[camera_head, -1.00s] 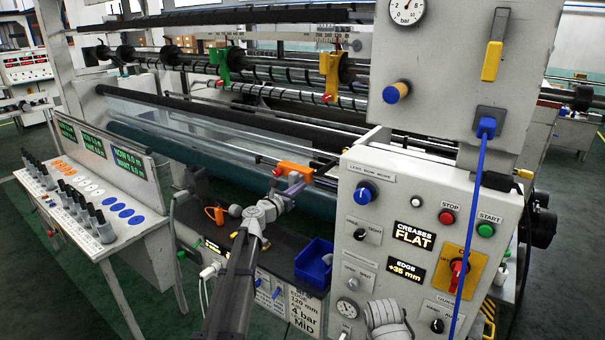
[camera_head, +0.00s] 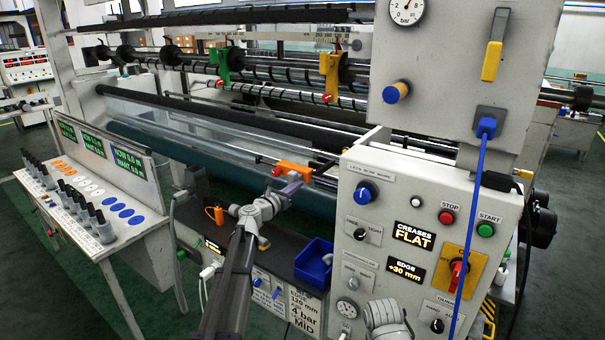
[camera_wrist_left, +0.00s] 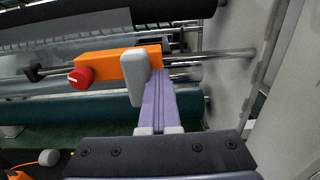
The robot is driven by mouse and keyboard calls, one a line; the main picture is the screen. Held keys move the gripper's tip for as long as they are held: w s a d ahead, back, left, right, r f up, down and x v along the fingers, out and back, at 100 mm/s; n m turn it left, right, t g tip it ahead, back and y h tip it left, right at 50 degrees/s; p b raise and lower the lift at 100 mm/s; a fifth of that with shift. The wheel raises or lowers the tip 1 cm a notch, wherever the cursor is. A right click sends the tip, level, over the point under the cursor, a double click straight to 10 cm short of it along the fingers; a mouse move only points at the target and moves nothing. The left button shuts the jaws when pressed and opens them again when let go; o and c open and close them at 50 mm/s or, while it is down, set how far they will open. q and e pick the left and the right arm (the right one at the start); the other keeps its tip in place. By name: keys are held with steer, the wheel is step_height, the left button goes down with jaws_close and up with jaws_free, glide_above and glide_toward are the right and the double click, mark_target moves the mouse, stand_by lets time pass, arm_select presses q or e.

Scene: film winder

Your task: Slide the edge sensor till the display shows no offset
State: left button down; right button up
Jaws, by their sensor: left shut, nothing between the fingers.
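The edge sensor is an orange block (camera_head: 294,169) with a red knob (camera_head: 277,171), on a horizontal rail in front of the film. In the left wrist view the orange block (camera_wrist_left: 112,64) spans the upper middle. My left gripper (camera_head: 292,187) is shut and empty. Its grey fingertip (camera_wrist_left: 136,80) overlaps the block's right part in the left wrist view and appears to be against it; exact contact is hard to tell. The edge display (camera_head: 405,269) on the panel reads +30 mm. The creases display (camera_head: 414,235) reads FLAT.
The grey control panel (camera_head: 372,218) stands right of the sensor. In the left wrist view the rail (camera_wrist_left: 225,53) runs right towards a grey wall. A blue bin (camera_head: 314,262) sits below. A console (camera_head: 105,200) with levers stands at left.

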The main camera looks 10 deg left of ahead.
mark_target(289, 183)
arm_select(q)
steer(key=shift+w+a, duration=0.25)
steer(key=shift+a, duration=0.5)
steer(key=shift+w+a, duration=0.25)
steer(key=shift+a, duration=0.45)
stand_by(0.7)
steer(key=shift+s+d, duration=0.1)
steer(key=shift+d, duration=0.1)
stand_by(0.6)
steer(key=shift+s+d, duration=0.25)
steer(key=shift+d, duration=0.4)
steer(key=shift+s+d, duration=0.2)
steer(key=shift+d, duration=0.4)
steer(key=v, duration=1)
